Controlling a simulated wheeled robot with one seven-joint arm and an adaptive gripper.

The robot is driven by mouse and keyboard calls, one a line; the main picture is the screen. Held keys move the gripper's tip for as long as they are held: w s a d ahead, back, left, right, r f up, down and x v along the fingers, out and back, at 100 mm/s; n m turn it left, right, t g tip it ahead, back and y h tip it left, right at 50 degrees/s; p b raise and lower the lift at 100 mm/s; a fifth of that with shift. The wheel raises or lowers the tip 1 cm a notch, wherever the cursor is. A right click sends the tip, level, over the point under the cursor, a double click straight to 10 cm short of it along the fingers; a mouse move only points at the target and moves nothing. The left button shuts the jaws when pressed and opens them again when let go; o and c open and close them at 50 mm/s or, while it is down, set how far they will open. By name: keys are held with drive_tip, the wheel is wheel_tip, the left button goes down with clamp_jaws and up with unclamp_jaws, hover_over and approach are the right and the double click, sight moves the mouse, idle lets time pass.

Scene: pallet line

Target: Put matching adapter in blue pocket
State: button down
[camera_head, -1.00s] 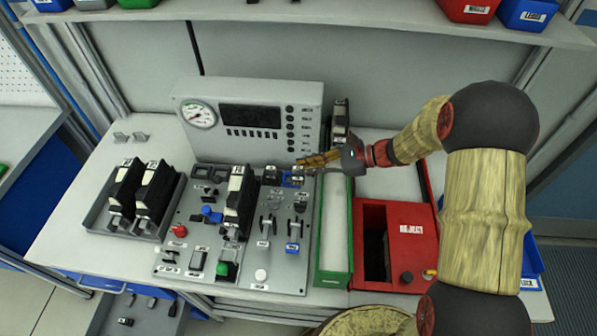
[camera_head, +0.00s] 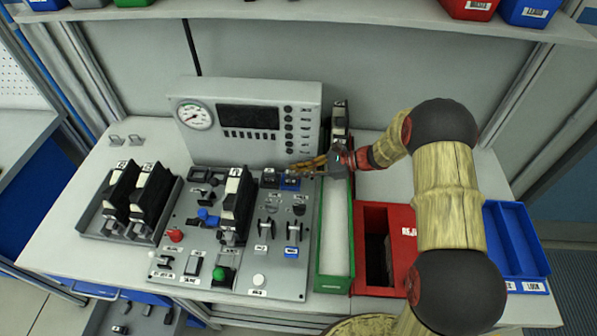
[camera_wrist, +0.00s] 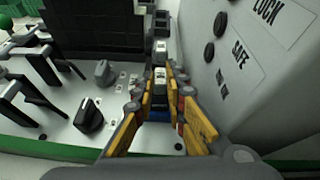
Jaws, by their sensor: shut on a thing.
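My gripper (camera_head: 303,168) reaches in from the right, low over the back right of the grey panel (camera_head: 180,258). In the wrist view its yellow fingers (camera_wrist: 162,100) are closed on the sides of a small dark adapter (camera_wrist: 160,76) with a pale top. The blue pocket (camera_head: 289,184) is directly below the fingertips, and some of its blue (camera_wrist: 158,115) shows between them. The adapter is at the pocket; I cannot tell whether it is fully seated. Another dark block (camera_head: 269,175) with a pale label sits just left of the pocket.
A gauge console (camera_head: 250,92) stands close behind the gripper. Switches and levers (camera_head: 266,228) are in front. A green-edged strip (camera_head: 335,282) and a red reject bin (camera_head: 402,255) lie right. A tray (camera_head: 92,228) with black units is left, a blue bin (camera_head: 520,262) far right.

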drive_tip(key=shift+r, duration=0.1)
drive_tip(key=c, duration=1.8)
unclamp_jaws()
